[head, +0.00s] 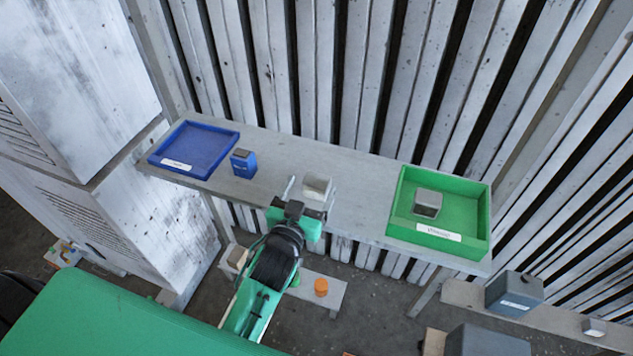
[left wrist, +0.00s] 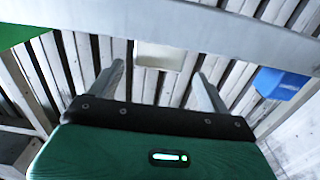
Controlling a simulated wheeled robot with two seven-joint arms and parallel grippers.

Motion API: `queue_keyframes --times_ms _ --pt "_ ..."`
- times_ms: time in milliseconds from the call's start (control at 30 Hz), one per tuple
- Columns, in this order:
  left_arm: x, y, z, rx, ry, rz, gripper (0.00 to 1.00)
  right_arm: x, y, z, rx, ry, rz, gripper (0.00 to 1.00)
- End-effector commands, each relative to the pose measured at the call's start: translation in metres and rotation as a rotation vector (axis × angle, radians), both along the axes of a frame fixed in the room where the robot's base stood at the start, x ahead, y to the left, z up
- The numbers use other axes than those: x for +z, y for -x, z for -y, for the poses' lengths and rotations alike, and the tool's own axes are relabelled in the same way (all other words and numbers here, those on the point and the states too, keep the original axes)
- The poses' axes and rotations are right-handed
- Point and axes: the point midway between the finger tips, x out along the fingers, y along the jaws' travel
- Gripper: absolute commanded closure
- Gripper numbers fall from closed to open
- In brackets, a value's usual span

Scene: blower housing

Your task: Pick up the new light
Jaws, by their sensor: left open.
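A small whitish block (head: 317,185), seemingly the new light, sits on the grey shelf table (head: 355,190) near its front edge. My left gripper (head: 311,187) is open in front of it, with one finger toward each side. In the left wrist view the pale block (left wrist: 158,57) appears beyond and between the spread fingers (left wrist: 160,75), with a gap on either side. I see no grip on it. A grey block (head: 428,203) lies in the green tray (head: 475,248) at the right. My right gripper is not in view.
A blue tray (head: 205,172), apparently empty, lies at the table's left end. A small blue holder with a grey top (head: 243,163) stands beside it. A lower bench (head: 325,290) holds an orange cylinder (head: 321,287). A slatted wall (head: 330,80) stands behind the table.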

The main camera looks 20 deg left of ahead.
Motion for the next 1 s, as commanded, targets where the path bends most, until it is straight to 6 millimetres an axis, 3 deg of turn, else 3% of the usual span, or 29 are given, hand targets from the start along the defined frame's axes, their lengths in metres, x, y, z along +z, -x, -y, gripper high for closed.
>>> queue_keyframes --times_ms 300,600,867,1000 --pt "0.001 -0.023 0.002 0.001 -0.001 0.000 0.20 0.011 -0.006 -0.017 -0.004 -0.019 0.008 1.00" --pt "-0.004 -0.056 0.005 0.000 0.000 0.000 0.20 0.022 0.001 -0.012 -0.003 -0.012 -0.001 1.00" --pt "-0.006 -0.059 0.005 0.000 0.001 -0.001 0.20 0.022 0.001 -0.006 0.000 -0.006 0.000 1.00" --pt "-0.006 -0.059 0.005 0.000 0.001 -0.001 0.44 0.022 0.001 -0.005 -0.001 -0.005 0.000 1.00"
